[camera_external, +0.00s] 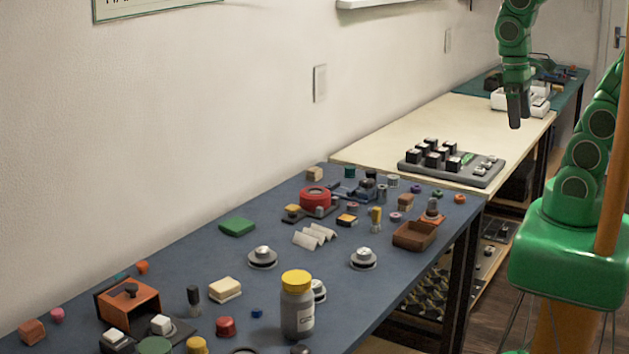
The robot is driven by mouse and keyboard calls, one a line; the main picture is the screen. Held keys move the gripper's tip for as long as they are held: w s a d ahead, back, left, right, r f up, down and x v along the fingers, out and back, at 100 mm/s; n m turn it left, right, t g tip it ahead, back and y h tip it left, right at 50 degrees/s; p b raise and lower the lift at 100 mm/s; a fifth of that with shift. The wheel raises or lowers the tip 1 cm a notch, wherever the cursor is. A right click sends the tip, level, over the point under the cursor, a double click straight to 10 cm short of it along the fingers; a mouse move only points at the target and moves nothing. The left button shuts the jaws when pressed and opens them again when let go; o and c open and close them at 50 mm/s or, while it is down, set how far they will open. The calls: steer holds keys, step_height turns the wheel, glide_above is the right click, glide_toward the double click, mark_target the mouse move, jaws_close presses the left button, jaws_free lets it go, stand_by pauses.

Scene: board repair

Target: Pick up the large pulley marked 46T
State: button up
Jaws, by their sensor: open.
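Two round grey metal pieces that look like pulleys lie on the blue table, one left of centre (262,258) and one further right (363,259). A third silvery round piece (319,290) is partly hidden behind the yellow-capped jar (297,313). No 46T marking can be read on any of them, so I cannot tell which is the large pulley. My gripper (517,118) hangs at the upper right with its fingers pointing down, over the cream table and away from these pieces. It is open and holds nothing visible.
The blue table (205,285) is crowded with small parts, an orange-brown box (130,305), a red roll (315,198) and a brown tray (414,236). A grey tray of black blocks (452,162) sits on the cream table (400,137). A wall runs along the left.

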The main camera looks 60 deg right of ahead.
steer(key=shift+c, duration=0.9)
